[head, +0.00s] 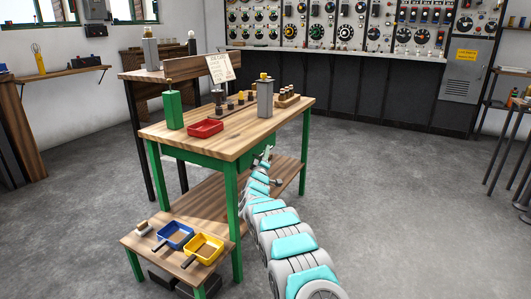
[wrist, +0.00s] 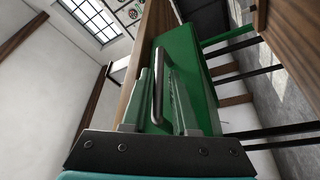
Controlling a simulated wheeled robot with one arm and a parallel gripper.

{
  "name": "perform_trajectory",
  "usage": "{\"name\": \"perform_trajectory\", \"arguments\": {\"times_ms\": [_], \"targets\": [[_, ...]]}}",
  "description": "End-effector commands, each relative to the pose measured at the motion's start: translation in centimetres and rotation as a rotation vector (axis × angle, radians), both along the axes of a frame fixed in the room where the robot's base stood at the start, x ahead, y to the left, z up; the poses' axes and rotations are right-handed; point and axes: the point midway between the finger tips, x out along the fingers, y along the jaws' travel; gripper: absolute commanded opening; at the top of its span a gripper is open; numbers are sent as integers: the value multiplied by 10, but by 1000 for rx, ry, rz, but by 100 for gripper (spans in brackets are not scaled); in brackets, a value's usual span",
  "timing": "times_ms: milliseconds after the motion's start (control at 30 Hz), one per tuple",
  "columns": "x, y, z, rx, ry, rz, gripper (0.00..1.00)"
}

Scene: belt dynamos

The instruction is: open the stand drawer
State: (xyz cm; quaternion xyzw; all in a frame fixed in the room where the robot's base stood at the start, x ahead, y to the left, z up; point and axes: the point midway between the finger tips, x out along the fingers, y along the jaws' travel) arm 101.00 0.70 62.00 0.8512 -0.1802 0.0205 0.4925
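The stand is a wooden-topped table with green legs (head: 238,137) in the middle of the head view. In the wrist view, the green drawer front (wrist: 188,62) is close ahead, below the wooden top edge. Its metal bar handle (wrist: 158,85) stands out from the front, between the two fingers of my gripper (wrist: 160,100). The fingers are apart, with a gap visible on each side of the bar. In the head view my gripper (head: 267,155) is small at the stand's right side, and the drawer is mostly hidden there. The drawer looks closed.
On the stand are a red tray (head: 206,128), a green block (head: 173,110) and a grey post (head: 265,99). A low bench (head: 190,262) with blue (head: 174,235) and yellow (head: 203,249) trays is at front left. A lower shelf (head: 200,195) sits under the top.

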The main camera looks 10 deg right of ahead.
Motion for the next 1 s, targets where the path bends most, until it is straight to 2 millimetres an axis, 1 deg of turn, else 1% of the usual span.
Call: {"name": "perform_trajectory", "arguments": {"times_ms": [200,500,567,700,767,1000], "targets": [[6,-2,1,-1,2,1,27],[7,-2,2,-1,2,2,27],[7,-2,2,-1,1,1,22],[7,-2,2,-1,1,1,6],[7,-2,2,-1,2,2,0],[7,-2,1,-1,2,2,0]]}}
